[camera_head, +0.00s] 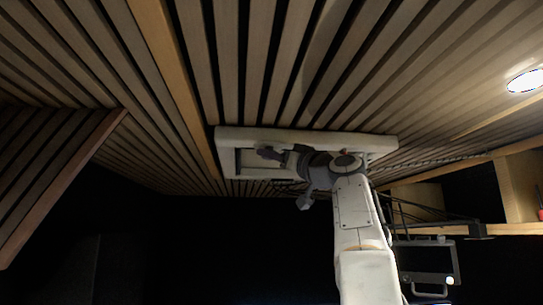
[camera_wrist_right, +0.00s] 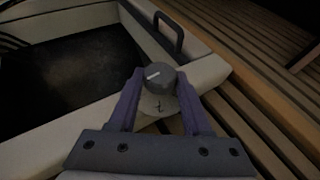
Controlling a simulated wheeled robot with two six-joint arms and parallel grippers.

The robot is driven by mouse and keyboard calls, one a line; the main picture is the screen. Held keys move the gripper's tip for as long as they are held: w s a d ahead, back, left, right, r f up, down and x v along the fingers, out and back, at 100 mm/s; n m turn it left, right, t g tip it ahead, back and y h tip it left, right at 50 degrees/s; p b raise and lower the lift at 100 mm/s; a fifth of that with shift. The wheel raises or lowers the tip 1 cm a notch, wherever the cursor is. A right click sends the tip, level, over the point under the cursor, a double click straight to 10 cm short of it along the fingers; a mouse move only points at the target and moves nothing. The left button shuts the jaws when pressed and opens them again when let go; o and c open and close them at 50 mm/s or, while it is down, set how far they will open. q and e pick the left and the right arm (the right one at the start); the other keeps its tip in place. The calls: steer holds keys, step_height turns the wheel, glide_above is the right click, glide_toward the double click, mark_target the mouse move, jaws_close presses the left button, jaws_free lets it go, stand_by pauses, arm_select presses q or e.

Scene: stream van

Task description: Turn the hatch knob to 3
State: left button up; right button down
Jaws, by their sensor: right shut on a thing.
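The roof hatch (camera_head: 222,134) is a pale rectangular frame set in the slatted wooden ceiling in the head view. Its frame also fills the left of the right wrist view (camera_wrist_right: 205,72). The hatch knob (camera_wrist_right: 160,76) is a grey round knob with a white pointer line that points to the left and slightly down in the wrist view. My right gripper (camera_wrist_right: 160,92) is shut on the knob, one purple finger on each side. A small mark shows on the pale plate below the knob; the other numbers cannot be read. In the head view my right gripper (camera_head: 272,153) reaches up to the hatch and hides the knob. My left gripper is not in view.
A dark handle (camera_wrist_right: 170,33) stands on the hatch close beyond the knob. Wooden ceiling slats (camera_head: 290,60) surround the hatch. A dark screen (camera_head: 425,260) on a bracket and wooden shelves (camera_head: 515,185) are at the right. A ceiling lamp (camera_head: 525,81) glows at the far right.

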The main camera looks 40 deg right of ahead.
steer(key=shift+n+y, duration=0.5)
steer(key=shift+y, duration=0.5)
steer(key=shift+c, duration=1.7)
jaws_free()
steer(key=b+v, duration=0.6)
steer(key=v, duration=0.4)
steer(key=shift+s, duration=0.3)
steer(key=shift+d+f, duration=0.1)
